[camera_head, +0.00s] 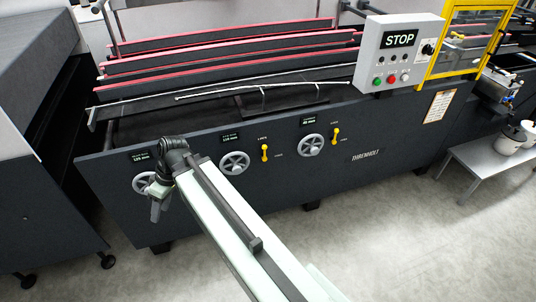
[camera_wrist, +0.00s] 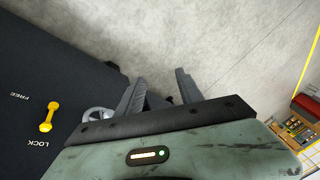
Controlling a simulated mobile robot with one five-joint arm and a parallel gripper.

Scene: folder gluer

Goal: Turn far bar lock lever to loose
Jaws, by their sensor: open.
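The dark machine front (camera_head: 350,170) carries yellow levers beside grey handwheels. One yellow lever (camera_head: 265,152) is right of the middle handwheel (camera_head: 234,163); another yellow lever (camera_head: 335,134) is right of the right handwheel (camera_head: 311,145). Their small labels cannot be read. My gripper (camera_head: 157,206) hangs before the left handwheel (camera_head: 143,184), partly covering it. In the wrist view my gripper (camera_wrist: 160,76) is open and empty. A yellow lever (camera_wrist: 49,116) there lies left of the fingers, apart from them, between the words FREE and LOCK. I cannot tell which lever is the far bar's.
Red-edged bars (camera_head: 230,60) lie across the machine top. A grey control box (camera_head: 397,55) with a STOP display stands above the right side. A small table (camera_head: 490,160) with white pots is at right. Bare floor (camera_head: 400,245) lies before the machine.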

